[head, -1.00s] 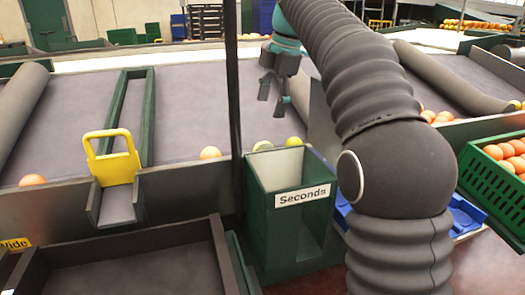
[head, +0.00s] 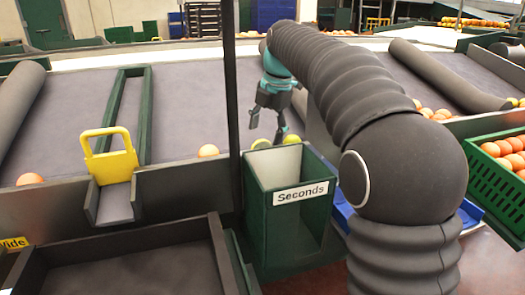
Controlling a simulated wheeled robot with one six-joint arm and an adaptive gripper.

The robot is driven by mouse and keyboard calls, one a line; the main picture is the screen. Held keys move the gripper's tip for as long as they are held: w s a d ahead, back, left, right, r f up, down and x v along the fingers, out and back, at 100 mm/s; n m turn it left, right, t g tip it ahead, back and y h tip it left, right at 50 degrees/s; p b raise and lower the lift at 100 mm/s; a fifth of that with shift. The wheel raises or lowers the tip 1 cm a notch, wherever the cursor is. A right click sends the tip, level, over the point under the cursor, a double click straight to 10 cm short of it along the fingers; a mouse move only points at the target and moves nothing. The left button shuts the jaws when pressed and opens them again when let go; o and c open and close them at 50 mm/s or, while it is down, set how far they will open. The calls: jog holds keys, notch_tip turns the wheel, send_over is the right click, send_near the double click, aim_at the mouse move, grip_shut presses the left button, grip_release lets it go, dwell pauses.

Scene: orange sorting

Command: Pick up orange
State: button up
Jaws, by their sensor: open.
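Another orange (head: 30,179) lies at the far left edge. A yellow-green fruit (head: 291,139) and a paler one (head: 261,144) sit behind the green "Seconds" bin (head: 290,205). My gripper (head: 267,122) is open and points down just above and behind these two fruits. One finger is close to the yellow-green fruit; I cannot tell if they touch. Nothing shows between the fingers.
A dark vertical post (head: 232,110) stands left of my gripper. A green crate of oranges (head: 500,165) is at the right. A yellow handle gate (head: 110,155) stands on the left chute. An empty dark tray (head: 130,270) fills the lower left.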

aim_at(264, 142)
jog(key=shift+s+x, duration=0.2)
jog(key=shift+x, duration=2.55)
jog(key=shift+d, duration=0.1)
jog(key=c, duration=1)
